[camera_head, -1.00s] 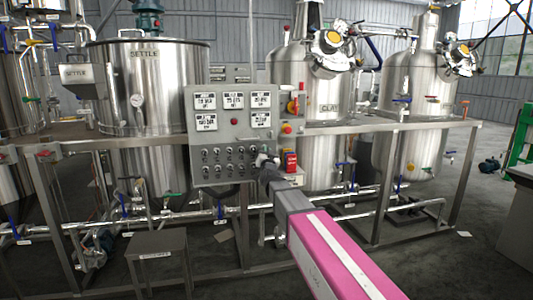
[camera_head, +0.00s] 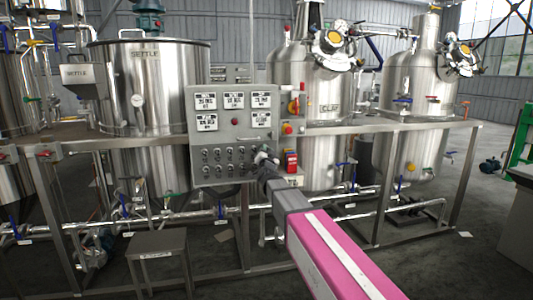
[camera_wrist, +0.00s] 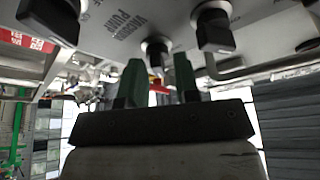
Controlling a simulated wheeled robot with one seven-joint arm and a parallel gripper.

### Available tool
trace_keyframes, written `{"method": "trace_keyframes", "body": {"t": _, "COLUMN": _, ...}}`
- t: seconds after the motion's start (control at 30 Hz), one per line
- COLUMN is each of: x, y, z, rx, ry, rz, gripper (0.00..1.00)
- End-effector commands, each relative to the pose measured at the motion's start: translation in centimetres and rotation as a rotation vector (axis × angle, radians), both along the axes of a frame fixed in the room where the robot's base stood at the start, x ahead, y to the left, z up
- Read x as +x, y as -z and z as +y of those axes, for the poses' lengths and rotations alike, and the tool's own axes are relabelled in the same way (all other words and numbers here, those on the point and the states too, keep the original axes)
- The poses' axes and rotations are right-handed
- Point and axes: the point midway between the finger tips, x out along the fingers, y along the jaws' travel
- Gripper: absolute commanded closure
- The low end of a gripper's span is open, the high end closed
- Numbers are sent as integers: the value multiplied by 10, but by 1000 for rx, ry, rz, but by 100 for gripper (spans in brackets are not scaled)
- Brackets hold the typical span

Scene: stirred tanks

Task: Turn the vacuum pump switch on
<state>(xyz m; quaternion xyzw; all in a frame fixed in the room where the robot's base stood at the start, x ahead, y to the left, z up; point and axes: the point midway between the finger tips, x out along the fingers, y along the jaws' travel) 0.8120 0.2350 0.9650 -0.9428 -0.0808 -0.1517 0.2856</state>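The grey control panel (camera_head: 240,107) stands in front of the tanks, with rows of dark switch knobs below its display labels. My gripper (camera_head: 264,157) is at the panel's lower right, by the last knobs. In the wrist view the printed label "VACUUM PUMP" (camera_wrist: 128,24) appears upside down. A black switch knob (camera_wrist: 155,48) is close to that label. My gripper's two green fingers (camera_wrist: 158,72) are apart, and this knob shows between and just beyond their tips. I see no clear contact. The knob's exact setting cannot be told.
Other black knobs sit close by, at the upper left (camera_wrist: 48,20) and upper right (camera_wrist: 213,28) of the wrist view. A red box (camera_head: 291,161) is right of my gripper. A metal stool (camera_head: 158,243) stands at the lower left. Frame rails run below the panel.

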Motion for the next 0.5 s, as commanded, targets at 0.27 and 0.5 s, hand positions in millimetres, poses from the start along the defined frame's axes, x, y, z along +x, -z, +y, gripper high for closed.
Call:
{"method": "trace_keyframes", "body": {"t": 0.27, "x": 0, "y": 1, "z": 0, "rx": -1, "ry": 0, "rz": 2, "gripper": 64}}
{"method": "trace_keyframes", "body": {"t": 0.5, "x": -12, "y": 5, "z": -1, "rx": -2, "ry": 0, "rz": 3, "gripper": 64}}
